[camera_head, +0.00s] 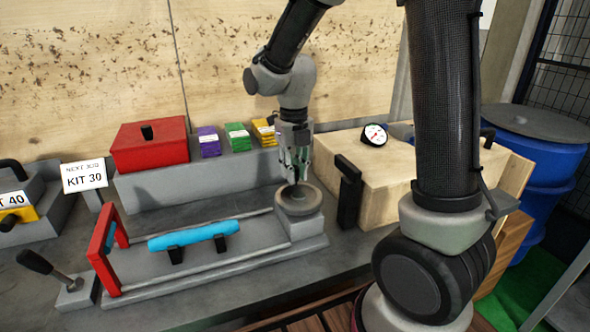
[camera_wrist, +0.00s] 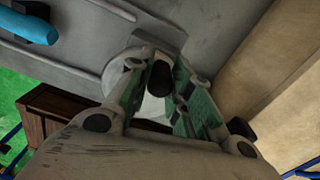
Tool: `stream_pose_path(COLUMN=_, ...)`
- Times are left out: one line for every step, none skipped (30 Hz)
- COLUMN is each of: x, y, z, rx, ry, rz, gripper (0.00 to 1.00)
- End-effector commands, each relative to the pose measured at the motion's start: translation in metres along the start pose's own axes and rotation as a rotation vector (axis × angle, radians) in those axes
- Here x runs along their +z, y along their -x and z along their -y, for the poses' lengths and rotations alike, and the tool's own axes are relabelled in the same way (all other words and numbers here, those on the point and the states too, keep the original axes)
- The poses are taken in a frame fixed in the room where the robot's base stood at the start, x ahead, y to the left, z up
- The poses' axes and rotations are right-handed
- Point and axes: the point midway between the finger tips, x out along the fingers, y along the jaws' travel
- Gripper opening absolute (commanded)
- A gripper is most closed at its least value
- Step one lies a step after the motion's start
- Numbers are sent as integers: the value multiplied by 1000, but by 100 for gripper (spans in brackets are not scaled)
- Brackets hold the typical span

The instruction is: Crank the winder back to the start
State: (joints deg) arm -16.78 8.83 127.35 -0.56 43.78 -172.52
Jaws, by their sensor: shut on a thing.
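The winder is a round grey wheel (camera_head: 298,199) on a block at the right end of a grey slide bed (camera_head: 200,270). My gripper (camera_head: 298,178) points down over the wheel, shut on its small dark crank knob (camera_wrist: 161,76). The pale wheel (camera_wrist: 118,72) also shows in the wrist view, partly hidden behind the fingers. A light blue cylinder (camera_head: 193,236) lies on two black rests on the bed. A red frame (camera_head: 107,249) stands upright at the bed's left end.
A wooden box (camera_head: 385,172) with a black handle (camera_head: 348,190) stands close right of the wheel. Behind are a red box (camera_head: 150,147) and purple, green and yellow packs on a grey ledge (camera_head: 200,181). A black-knobbed lever (camera_head: 35,262) and a KIT 30 sign (camera_head: 84,176) are left.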

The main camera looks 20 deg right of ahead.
Motion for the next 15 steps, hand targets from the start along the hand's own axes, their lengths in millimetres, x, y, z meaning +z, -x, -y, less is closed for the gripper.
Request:
stream_pose_path(x=-1, y=0, z=-1, rx=1, ry=-1, rz=-2, gripper=0)
stream_pose_path(x=-1, y=0, z=-1, rx=1, ry=-1, rz=-2, gripper=0)
stream_pose_path(x=-1, y=0, z=-1, rx=1, ry=-1, rz=-2, gripper=0)
stream_pose_path(x=-1, y=0, z=-1, rx=1, ry=-2, rz=-2, gripper=0)
stream_pose_path(x=-1, y=0, z=-1, rx=1, ry=-2, rz=-3, gripper=0)
stream_pose_path(x=-1, y=0, z=-1, rx=1, ry=-2, rz=-3, gripper=0)
stream_pose_path(x=-1, y=0, z=-1, rx=1, ry=-2, rz=-3, gripper=22)
stream_pose_path(x=-1, y=0, z=-1, rx=1, ry=-2, rz=-3, gripper=28)
stream_pose_path(x=-1, y=0, z=-1, rx=1, ry=-2, rz=-3, gripper=35)
stream_pose_path(x=-1, y=0, z=0, rx=1, ry=-2, rz=-3, gripper=41)
stream_pose_path(x=-1, y=0, z=0, rx=1, ry=-2, rz=-2, gripper=44)
stream_pose_path(x=-1, y=0, z=0, rx=1, ry=-2, rz=-2, gripper=44)
stream_pose_path(x=-1, y=0, z=0, rx=1, ry=-2, rz=-2, gripper=44)
stream_pose_path(x=-1, y=0, z=0, rx=1, ry=-2, rz=-2, gripper=44)
stream_pose_path(x=-1, y=0, z=0, rx=1, ry=-2, rz=-2, gripper=44)
